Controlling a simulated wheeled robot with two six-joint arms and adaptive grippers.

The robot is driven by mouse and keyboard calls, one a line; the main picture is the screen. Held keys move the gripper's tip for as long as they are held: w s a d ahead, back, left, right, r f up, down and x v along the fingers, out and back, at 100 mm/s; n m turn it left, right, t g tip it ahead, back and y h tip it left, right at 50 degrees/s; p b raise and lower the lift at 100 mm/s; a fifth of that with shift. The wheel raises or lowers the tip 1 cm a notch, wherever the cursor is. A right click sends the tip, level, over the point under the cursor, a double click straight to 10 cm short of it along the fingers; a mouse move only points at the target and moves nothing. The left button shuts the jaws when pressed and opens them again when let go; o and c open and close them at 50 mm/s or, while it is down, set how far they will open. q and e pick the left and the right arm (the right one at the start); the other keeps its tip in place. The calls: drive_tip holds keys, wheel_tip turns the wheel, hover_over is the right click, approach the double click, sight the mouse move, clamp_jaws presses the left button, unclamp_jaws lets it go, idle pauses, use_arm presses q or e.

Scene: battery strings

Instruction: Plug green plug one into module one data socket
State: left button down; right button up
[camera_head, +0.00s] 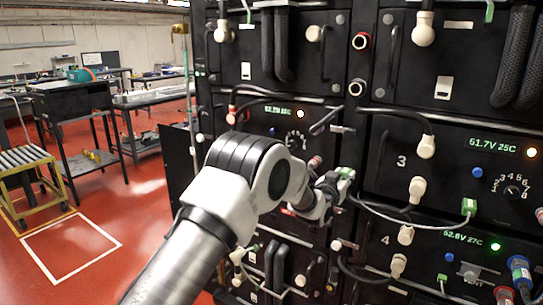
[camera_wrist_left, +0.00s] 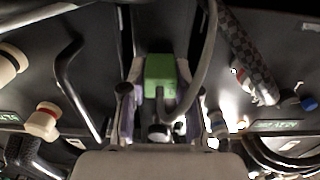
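A green plug (camera_head: 346,172) is held in my left gripper (camera_head: 338,188), in front of the rack between the left and right columns. In the left wrist view the green plug (camera_wrist_left: 160,76) sits between the two fingers (camera_wrist_left: 159,102), which close on its sides. A pale cable (camera_head: 390,217) runs from near the gripper to another green plug (camera_head: 468,207) seated in the module marked 3. No label for module one is readable, and I cannot tell its data socket. My arm hides part of the left column. My right gripper is not in view.
The black battery rack (camera_head: 347,20) fills the right side, with cream connectors (camera_head: 417,188), black cables and handles protruding. A module display (camera_head: 493,144) reads about 51.7V 25C. Red floor, a yellow-framed cart (camera_head: 25,190) and benches lie at left, away from the arm.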

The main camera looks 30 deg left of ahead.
use_arm(q)
drive_tip(key=shift+s, duration=0.3)
drive_tip(key=shift+s, duration=0.65)
drive_tip(key=shift+s, duration=0.25)
drive_tip(key=shift+s, duration=0.3)
drive_tip(key=shift+s+a, duration=0.1)
drive_tip(key=shift+s, duration=0.05)
drive_tip(key=s+b, duration=0.1)
drive_tip(key=s, duration=0.3)
drive_tip(key=shift+s, duration=0.4)
